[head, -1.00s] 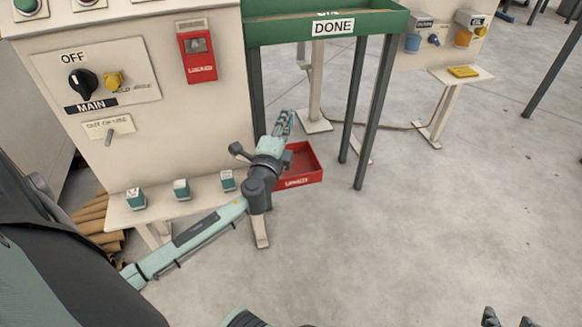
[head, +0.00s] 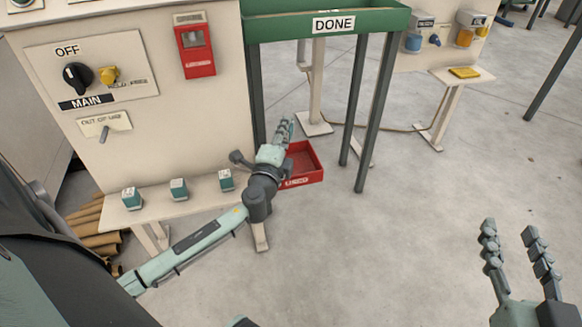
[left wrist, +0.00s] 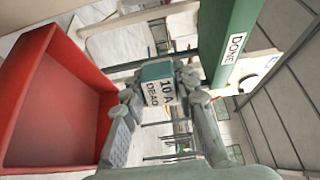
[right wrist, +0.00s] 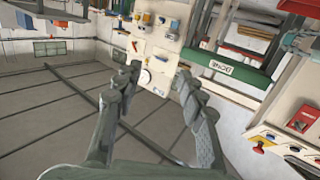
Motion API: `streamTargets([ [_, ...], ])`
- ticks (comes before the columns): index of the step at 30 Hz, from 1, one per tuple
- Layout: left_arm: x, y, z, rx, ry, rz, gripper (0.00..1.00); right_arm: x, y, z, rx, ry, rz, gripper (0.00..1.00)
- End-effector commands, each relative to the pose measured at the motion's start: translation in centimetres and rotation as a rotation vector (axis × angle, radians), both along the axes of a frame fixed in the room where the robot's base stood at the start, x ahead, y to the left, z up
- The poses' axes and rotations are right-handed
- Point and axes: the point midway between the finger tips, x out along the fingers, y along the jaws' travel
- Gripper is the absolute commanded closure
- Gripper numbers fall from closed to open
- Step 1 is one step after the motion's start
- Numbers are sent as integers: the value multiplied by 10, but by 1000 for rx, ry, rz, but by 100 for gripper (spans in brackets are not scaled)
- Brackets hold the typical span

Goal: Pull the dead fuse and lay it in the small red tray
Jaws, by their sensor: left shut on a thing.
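In the left wrist view, my left gripper (left wrist: 160,100) is shut on a fuse (left wrist: 158,84) with a teal end and a white label reading "10A DEAD". The small red tray (head: 303,166) is partly behind my left gripper (head: 285,130) in the head view. Its red wall (left wrist: 22,85) fills the left of the left wrist view, beside the held fuse, and the visible part of its inside is empty. The fuse is hard to make out in the head view. My right gripper (head: 512,250) is open and empty at the lower right, far from the tray.
Several teal-and-white fuses (head: 179,189) stand on the cabinet's shelf, left of my left gripper. A green DONE table (head: 330,25) on dark legs stands behind the tray. A red box (head: 196,50) is on the cabinet front. The floor at right is clear.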

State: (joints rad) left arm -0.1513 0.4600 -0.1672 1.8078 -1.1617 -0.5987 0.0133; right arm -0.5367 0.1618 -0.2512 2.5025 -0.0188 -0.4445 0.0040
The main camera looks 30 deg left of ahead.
Motion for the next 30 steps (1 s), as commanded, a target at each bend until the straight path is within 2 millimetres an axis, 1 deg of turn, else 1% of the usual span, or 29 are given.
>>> streamTargets([
  [3,0,0,-4,1,-1,0,100,-1,6,11,26,-54,12,60],
  [9,0,0,-6,1,-1,0,100,-2,10,23,51,-105,21,60],
  [19,0,0,-6,0,-1,0,100,-2,11,26,56,-114,23,60],
  [20,0,0,-6,0,-1,0,68,-2,11,26,56,-114,23,60],
  [21,0,0,-6,0,-1,0,63,-2,11,26,56,-114,23,60],
  [25,0,0,-6,0,-1,0,48,-2,11,26,56,-114,23,60],
  [30,0,0,-6,0,-1,0,48,-2,11,26,56,-114,23,60],
])
